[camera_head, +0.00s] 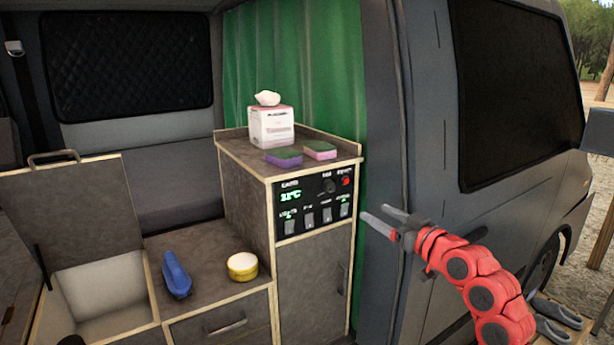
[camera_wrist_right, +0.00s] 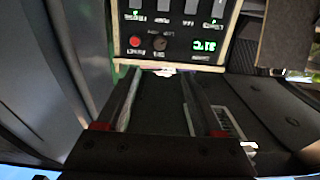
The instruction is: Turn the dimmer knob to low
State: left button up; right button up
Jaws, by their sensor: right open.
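The black control panel (camera_head: 312,203) is on the upper front of the cabinet, with a lit green temperature display, a row of switches and a red button (camera_head: 345,181). The dark round dimmer knob (camera_head: 329,186) is just left of the red button. In the right wrist view, which is upside down, the knob (camera_wrist_right: 158,43) is beside the red button (camera_wrist_right: 133,42). My right gripper (camera_head: 373,211) is open and empty, right of the panel and apart from the knob. Its fingers (camera_wrist_right: 160,85) point toward the panel in the wrist view. My left gripper is not in view.
A tissue box (camera_head: 271,127) and two sponges (camera_head: 284,157) (camera_head: 320,150) are on the cabinet top. A blue brush-like object (camera_head: 176,275) and a yellow round tin (camera_head: 242,266) are on the lower counter. The van's door pillar (camera_head: 385,150) is close behind my right gripper.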

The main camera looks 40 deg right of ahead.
aim_at(331, 188)
jog(key=w+p, duration=0.1)
jog(key=w, duration=0.4)
jog(key=w+d+p, duration=0.1)
jog(key=w+p, duration=0.1)
jog(key=w, duration=0.3)
jog(key=w+p, duration=0.2)
jog(key=w, duration=0.4)
jog(key=shift+d+r, duration=0.1)
jog(key=shift+d, duration=0.3)
jog(key=shift+w+p, duration=0.3)
jog(key=shift+w, duration=0.2)
grip_shut()
